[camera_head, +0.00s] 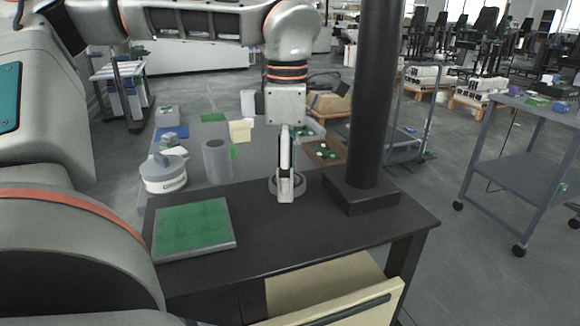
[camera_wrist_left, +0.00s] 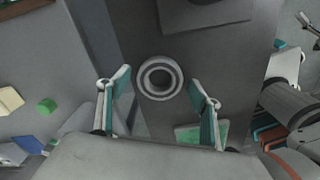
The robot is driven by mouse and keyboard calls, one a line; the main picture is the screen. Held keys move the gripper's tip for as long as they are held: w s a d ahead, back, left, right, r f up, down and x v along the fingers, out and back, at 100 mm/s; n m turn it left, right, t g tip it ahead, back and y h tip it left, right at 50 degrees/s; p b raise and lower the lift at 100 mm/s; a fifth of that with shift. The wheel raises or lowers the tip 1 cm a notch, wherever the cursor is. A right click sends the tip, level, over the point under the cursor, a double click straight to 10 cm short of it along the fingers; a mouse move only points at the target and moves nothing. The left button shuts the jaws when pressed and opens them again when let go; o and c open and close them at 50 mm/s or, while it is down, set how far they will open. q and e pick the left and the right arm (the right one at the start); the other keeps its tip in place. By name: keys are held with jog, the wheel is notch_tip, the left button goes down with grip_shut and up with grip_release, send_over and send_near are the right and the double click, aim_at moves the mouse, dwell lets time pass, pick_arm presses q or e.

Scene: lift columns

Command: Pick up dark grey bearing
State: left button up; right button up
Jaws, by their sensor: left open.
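The dark grey bearing (camera_wrist_left: 160,62) is a thick round ring lying flat on the dark table, seen from above in the left wrist view. In the head view it (camera_head: 272,185) is partly hidden behind my left gripper (camera_head: 286,192). My left gripper points down over the bearing. In the left wrist view its two fingers (camera_wrist_left: 158,79) are open, one on each side of the ring, with gaps between fingers and ring. Whether the fingertips are down at the ring's height is hard to tell. My right gripper is not in view.
A black column on a square base (camera_head: 361,193) stands just right of the bearing. A green-topped tray (camera_head: 194,227) lies at the table's left. A grey cylinder (camera_head: 217,161) and a round white device (camera_head: 163,174) stand behind it. An open drawer (camera_head: 335,292) juts out in front.

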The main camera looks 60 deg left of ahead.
pick_arm(q)
jog(key=shift+r, duration=0.1)
jog(key=c, duration=1.4)
jog(key=shift+c, duration=0.2)
jog(key=shift+r, duration=0.1)
